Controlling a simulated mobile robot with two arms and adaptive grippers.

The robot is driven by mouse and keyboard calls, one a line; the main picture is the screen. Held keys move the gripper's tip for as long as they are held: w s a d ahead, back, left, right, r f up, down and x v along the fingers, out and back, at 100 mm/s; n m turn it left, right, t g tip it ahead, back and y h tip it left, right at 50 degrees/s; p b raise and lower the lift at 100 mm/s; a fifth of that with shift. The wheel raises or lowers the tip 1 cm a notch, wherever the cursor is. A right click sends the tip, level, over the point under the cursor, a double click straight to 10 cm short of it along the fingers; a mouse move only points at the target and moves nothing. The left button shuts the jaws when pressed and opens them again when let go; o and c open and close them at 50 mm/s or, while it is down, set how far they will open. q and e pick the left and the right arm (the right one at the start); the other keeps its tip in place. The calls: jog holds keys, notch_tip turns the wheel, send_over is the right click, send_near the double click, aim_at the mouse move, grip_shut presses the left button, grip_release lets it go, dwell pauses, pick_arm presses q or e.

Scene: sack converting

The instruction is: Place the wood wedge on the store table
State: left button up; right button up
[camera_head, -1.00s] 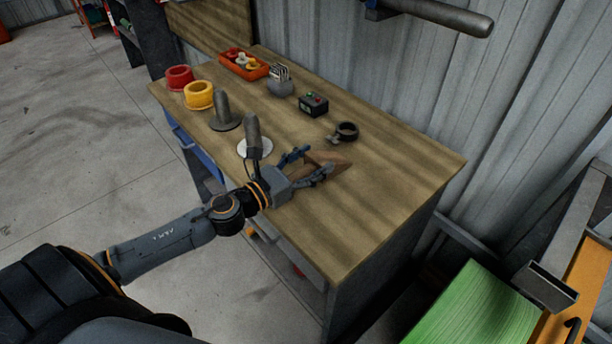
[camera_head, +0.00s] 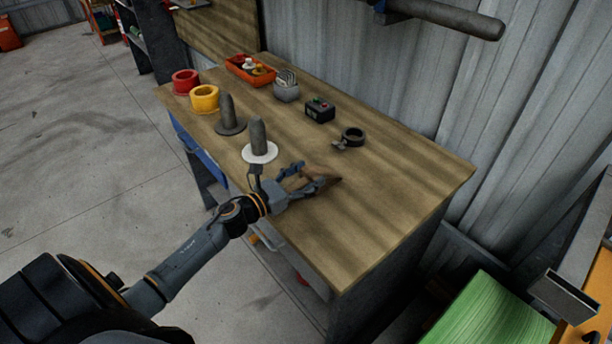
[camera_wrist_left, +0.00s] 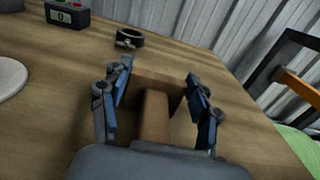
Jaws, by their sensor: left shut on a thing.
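The brown wood wedge (camera_wrist_left: 156,118) is between the two blue-padded fingers of my left gripper (camera_wrist_left: 158,76), in the left wrist view. My left gripper (camera_head: 318,174) is shut on it over the front part of the wooden table top (camera_head: 390,205). In the head view only a small part of the wedge (camera_head: 322,186) shows, as the fingers hide most of it. It is at or just above the table surface; I cannot tell whether it touches. My right gripper is not in view.
Left of the gripper stand a grey post on a white disc (camera_head: 259,150) and a dark post (camera_head: 230,115). A black ring clamp (camera_head: 351,138) and a button box (camera_head: 320,110) lie behind. Red and yellow rings (camera_head: 204,98) are farther left. The table's right part is clear.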

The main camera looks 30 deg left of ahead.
pick_arm(q)
jog(key=shift+f, duration=0.15)
jog(key=o, duration=1.3)
jog(key=shift+o, duration=0.2)
jog(key=shift+r, duration=0.3)
jog(key=b+v, duration=0.1)
jog(key=v, duration=0.4)
jog(key=b+v, duration=0.1)
jog(key=v, duration=0.5)
jog(key=shift+f, duration=0.2)
jog(key=shift+s+a+r, duration=0.1)
jog(key=shift+s+a, duration=0.05)
jog(key=shift+s, duration=0.35)
